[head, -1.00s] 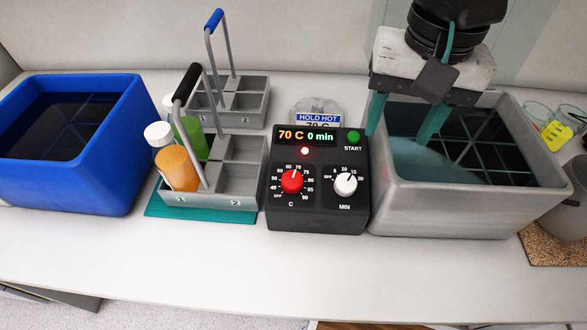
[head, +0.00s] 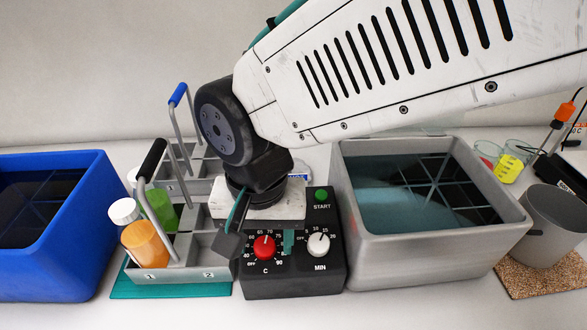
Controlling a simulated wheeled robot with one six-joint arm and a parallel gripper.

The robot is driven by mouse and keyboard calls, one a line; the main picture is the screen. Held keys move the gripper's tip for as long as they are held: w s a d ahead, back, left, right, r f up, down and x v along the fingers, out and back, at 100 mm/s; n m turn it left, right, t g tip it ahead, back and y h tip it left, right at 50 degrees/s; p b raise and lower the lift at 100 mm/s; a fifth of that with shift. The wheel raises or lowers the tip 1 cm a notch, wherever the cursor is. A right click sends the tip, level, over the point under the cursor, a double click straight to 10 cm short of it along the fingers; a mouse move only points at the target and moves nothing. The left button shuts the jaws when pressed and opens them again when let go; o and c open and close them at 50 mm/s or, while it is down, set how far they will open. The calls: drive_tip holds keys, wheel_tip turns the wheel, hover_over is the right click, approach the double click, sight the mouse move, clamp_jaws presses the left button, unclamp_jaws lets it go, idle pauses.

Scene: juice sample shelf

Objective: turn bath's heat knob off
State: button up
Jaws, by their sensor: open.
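The bath's control box (head: 290,287) is black and stands left of the grey bath (head: 435,247). Its red heat knob (head: 264,247), marked C, has its white pointer turned up near 70. The white MIN knob (head: 318,245) is to its right. My gripper (head: 262,235) is open, pointing down over the box. One teal finger shows just right of the red knob; the other is partly hidden on the left. I cannot tell whether the fingers touch the knob. The display is hidden behind my gripper; the green START button (head: 321,195) shows.
Left of the box, a grey carrier (head: 190,272) on a teal mat (head: 170,290) holds orange and green bottles. A second, blue-handled carrier (head: 205,165) is behind. A blue tub (head: 85,260) is far left, a grey cup (head: 552,225) right.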

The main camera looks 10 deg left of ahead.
drive_tip(key=shift+f, duration=0.15)
drive_tip(key=c, duration=1)
